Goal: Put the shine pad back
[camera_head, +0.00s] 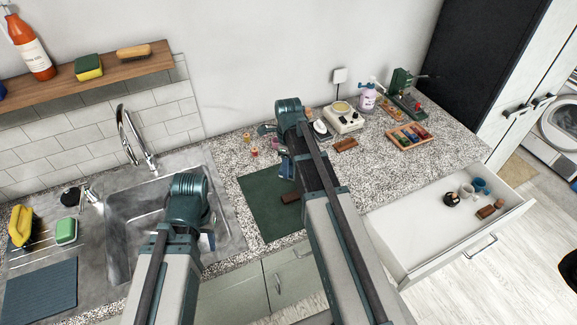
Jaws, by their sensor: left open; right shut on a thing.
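My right arm reaches over the dark green mat (258,208), and its links hide most of my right gripper (286,167). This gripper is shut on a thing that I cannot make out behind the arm. A brown block (290,197) lies on the mat below it, left of the arm. Another brown block (345,145) lies on the counter to the right. I cannot tell which thing is the shine pad. My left gripper (207,241) is open over the front right of the sink, partly hidden by its own wrist, with nothing visible in it.
The open drawer (417,255) at right holds cups and a brown block (487,211). A shelf (100,76) holds a sponge, brush and red bottle.

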